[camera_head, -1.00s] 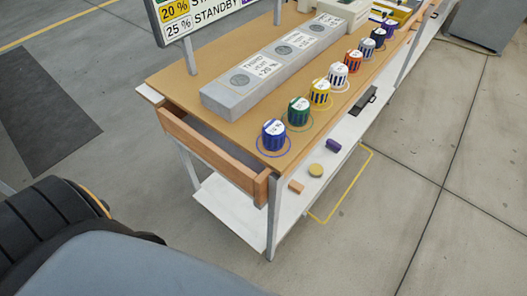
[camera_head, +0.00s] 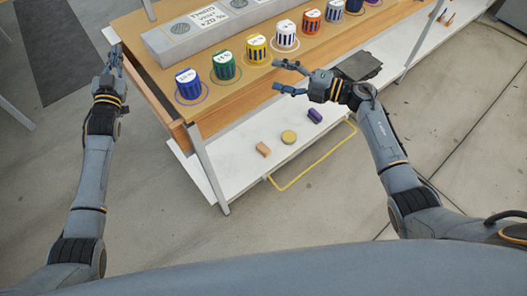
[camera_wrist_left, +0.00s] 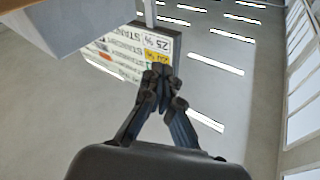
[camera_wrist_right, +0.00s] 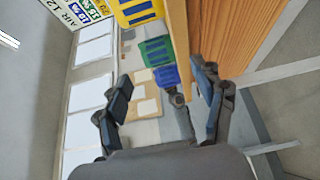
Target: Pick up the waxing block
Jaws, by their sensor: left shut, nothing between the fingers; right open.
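Three small items lie on the white lower shelf: a tan-orange rectangular block (camera_head: 263,149), a yellow round piece (camera_head: 289,137) and a purple block (camera_head: 315,115). I cannot tell for certain which one is the waxing block. My right gripper (camera_head: 278,75) is open and empty, above the bench's front edge near the jars and above and behind these items. It also shows open in the right wrist view (camera_wrist_right: 160,77). My left gripper (camera_head: 116,52) is shut and empty beside the bench's left end; its closed fingers show in the left wrist view (camera_wrist_left: 161,74).
The wooden bench top (camera_head: 225,98) carries a row of coloured jars, including blue (camera_head: 189,86) and green (camera_head: 225,66), with a grey block (camera_head: 170,46) behind. A dark object (camera_head: 358,66) lies right of my right gripper. A steel leg (camera_head: 210,165) stands left of the shelf items.

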